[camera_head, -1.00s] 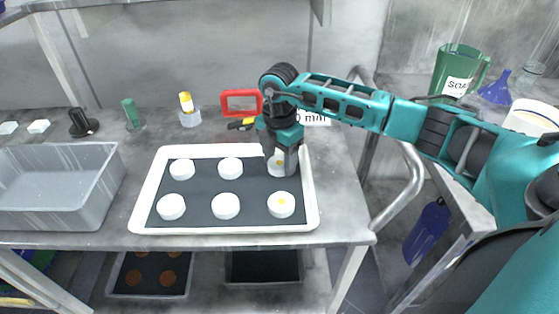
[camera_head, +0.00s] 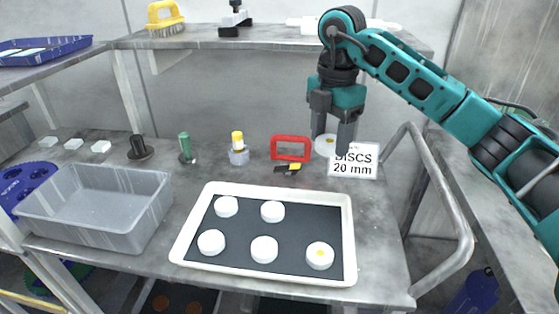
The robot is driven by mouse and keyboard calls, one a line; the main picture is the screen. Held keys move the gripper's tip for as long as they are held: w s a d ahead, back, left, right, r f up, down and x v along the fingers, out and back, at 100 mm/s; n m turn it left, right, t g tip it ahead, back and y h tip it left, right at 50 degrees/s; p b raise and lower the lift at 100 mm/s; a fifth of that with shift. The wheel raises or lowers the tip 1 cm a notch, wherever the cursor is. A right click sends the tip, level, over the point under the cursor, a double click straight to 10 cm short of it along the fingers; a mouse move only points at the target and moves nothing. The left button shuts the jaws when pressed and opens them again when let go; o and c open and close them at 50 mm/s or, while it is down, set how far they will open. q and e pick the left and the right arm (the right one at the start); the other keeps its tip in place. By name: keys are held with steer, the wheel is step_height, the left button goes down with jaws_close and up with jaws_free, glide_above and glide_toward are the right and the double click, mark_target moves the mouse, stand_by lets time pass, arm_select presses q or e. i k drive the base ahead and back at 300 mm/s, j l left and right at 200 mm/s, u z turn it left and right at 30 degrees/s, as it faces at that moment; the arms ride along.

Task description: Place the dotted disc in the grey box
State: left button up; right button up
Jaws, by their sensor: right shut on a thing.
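My right gripper (camera_head: 335,135) points down above the back of the bench and is shut on a white disc (camera_head: 323,147). A small yellowish mark shows on the held disc, partly hidden by the fingers. A white disc with a yellow dot (camera_head: 320,255) lies at the front right of the white-rimmed tray (camera_head: 178,247). The grey box (camera_head: 152,214) stands open and empty to the left of the tray. My left gripper is not in view.
Several plain white discs (camera_head: 264,249) lie on the tray's dark mat; its back right spot is bare. Behind stand a "DISCS 20 mm" sign (camera_head: 353,161), a red frame (camera_head: 291,149), a yellow-capped bottle (camera_head: 238,149) and a green cylinder (camera_head: 186,147). A metal rail (camera_head: 440,185) bounds the right.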

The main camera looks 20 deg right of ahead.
mark_target(123, 219)
steer(key=i+j+u, duration=0.2)
steer(key=j, duration=0.25)
steer(key=i+j+u, duration=0.2)
steer(key=j, duration=0.2)
steer(key=i+j+u, duration=0.2)
steer(key=j, duration=0.25)
steer(key=k, duration=0.05)
